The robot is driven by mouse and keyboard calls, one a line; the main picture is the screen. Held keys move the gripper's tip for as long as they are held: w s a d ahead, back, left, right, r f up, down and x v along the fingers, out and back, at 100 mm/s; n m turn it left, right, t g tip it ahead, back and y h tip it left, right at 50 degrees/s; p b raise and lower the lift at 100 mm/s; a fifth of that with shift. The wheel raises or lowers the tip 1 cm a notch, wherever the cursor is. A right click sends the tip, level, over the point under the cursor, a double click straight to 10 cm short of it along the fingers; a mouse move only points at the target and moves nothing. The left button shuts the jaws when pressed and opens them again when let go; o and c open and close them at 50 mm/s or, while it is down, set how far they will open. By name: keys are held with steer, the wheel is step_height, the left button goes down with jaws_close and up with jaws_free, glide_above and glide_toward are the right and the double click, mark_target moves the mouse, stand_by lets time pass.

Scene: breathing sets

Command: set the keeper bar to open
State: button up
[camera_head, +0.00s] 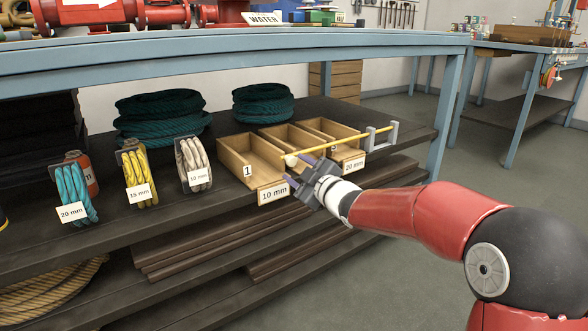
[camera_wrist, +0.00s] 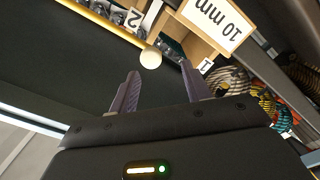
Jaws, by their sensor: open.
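The keeper bar (camera_head: 335,141) is a thin yellow bar lying across the fronts of the wooden bins. Its right part meets a grey bracket (camera_head: 380,136). A pale round knob (camera_head: 291,160) is at its left end. In the wrist view the bar (camera_wrist: 105,23) runs from the upper left to the knob (camera_wrist: 151,57). My gripper (camera_head: 298,169) is open and empty, just in front of the knob. In the wrist view the knob shows just beyond and between the fingertips of my gripper (camera_wrist: 160,75); I see no contact.
Wooden bins (camera_head: 236,152) stand on the dark shelf (camera_head: 160,215), with 10 mm and 20 mm labels. Labelled rope bundles (camera_head: 139,176) and green rope coils (camera_head: 160,112) are to the left. The blue bench (camera_head: 240,42) overhangs the shelf; its leg (camera_head: 447,110) stands right.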

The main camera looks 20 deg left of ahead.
steer(key=shift+v, duration=1.05)
